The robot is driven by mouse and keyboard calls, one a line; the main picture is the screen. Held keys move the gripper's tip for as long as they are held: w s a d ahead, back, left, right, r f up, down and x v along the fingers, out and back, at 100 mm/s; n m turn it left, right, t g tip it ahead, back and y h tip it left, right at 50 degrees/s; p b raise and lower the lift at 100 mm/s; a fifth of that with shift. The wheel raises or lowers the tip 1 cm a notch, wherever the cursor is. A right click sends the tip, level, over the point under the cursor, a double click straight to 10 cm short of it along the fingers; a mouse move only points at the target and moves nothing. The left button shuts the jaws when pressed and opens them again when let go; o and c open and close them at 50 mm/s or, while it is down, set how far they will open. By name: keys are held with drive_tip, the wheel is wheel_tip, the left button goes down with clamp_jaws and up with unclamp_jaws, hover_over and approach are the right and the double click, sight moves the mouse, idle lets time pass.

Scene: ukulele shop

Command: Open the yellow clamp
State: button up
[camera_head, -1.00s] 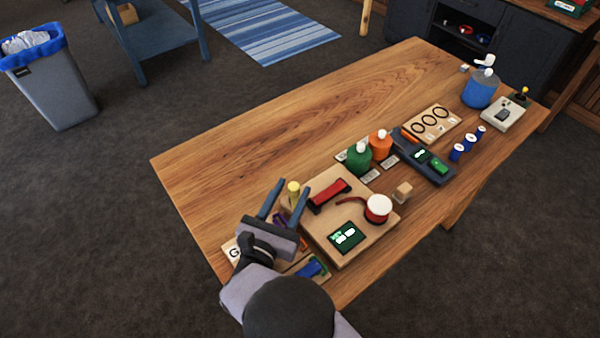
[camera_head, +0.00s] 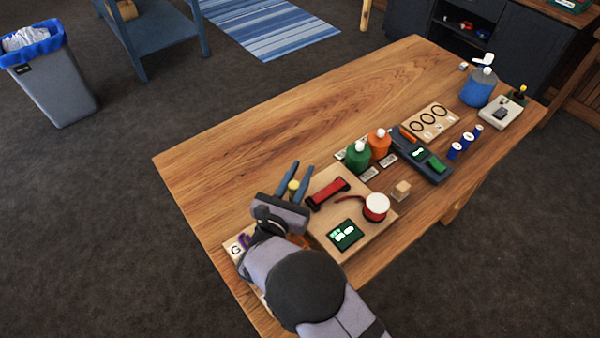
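A small yellow piece (camera_head: 293,186) with a rounded top is the only yellow thing I see near my gripper, at the left end of the table. It may be part of the yellow clamp, but its lower part is hidden and I cannot tell its shape. My gripper (camera_head: 300,168) is open, with its two blue fingers apart. In this view the yellow piece shows between the fingers. I cannot tell whether they touch it.
Right of my gripper is a wooden board (camera_head: 320,224) with a red holder (camera_head: 328,194), a spool (camera_head: 376,207) and a green display (camera_head: 345,234). A card marked G (camera_head: 236,249) and a purple piece (camera_head: 244,240) lie left. The table's far left is clear.

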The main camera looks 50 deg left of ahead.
sight(291, 190)
drive_tip(key=shift+f+b, duration=0.15)
drive_tip(key=shift+b, duration=0.35)
clamp_jaws()
drive_tip(key=shift+d+f+m+t+h+b, duration=0.1)
drive_tip(key=shift+m+t+h+b, duration=0.3)
drive_tip(key=shift+m+h+b, duration=0.45)
drive_tip(key=shift+w+d+r+m+t+h+b, duration=0.1)
drive_tip(key=shift+d+r+m+t+h+b, duration=0.2)
drive_tip(key=shift+h+b, duration=0.35)
drive_tip(key=o, duration=1)
unclamp_jaws()
drive_tip(key=shift+c, duration=0.2)
drive_tip(key=shift+b+v, duration=1.15)
drive_tip(key=shift+v, duration=2.5)
